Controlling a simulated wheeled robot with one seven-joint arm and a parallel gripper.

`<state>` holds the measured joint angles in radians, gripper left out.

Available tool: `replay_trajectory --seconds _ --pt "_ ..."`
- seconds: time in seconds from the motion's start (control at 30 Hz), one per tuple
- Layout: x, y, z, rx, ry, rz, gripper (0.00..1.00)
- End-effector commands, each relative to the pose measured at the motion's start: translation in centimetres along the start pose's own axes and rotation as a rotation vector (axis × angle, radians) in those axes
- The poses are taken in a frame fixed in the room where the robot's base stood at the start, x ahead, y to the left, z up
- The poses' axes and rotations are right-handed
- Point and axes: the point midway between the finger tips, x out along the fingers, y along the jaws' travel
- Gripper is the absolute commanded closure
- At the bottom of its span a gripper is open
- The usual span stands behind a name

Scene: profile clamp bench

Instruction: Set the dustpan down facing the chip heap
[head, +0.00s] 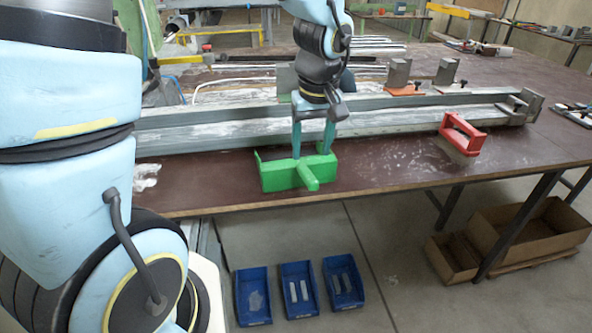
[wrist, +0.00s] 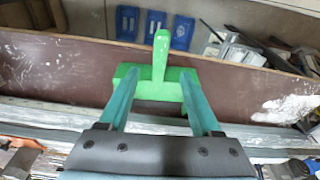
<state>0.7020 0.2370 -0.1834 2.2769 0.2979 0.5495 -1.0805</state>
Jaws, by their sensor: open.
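The green dustpan (head: 283,177) is on or just above the brown bench top near its front edge; I cannot tell whether it touches. Its handle (head: 307,177) points to the front edge and its mouth faces the metal profile behind. In the wrist view the dustpan (wrist: 122,76) shows with its handle up in the picture. My gripper (head: 313,153) is open, fingers pointing down at the pan, one finger to each side of its middle (wrist: 158,82). A pale patch, seemingly the chip heap (head: 146,177), lies left of the dustpan; the wrist view shows it at right (wrist: 288,108).
Long metal profiles (head: 380,121) run behind the dustpan. A red-handled brush (head: 462,134) stands to the right, with pale specks around it. Blue bins (head: 297,290) and cardboard boxes (head: 530,235) are on the floor. The bench between dustpan and brush is mostly clear.

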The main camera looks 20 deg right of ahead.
Motion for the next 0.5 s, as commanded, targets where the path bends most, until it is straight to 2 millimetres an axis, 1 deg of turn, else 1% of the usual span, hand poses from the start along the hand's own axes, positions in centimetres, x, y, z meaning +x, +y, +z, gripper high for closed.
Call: replay_trajectory --seconds 0.03,0.27,0.5 --pt "0.6 0.0 0.1 0.0 -0.001 -0.001 0.35" --pt "3.3 0.0 0.1 -0.001 -0.001 0.0 0.35" --pt "6.9 0.0 0.1 0.001 0.0 0.0 0.35"
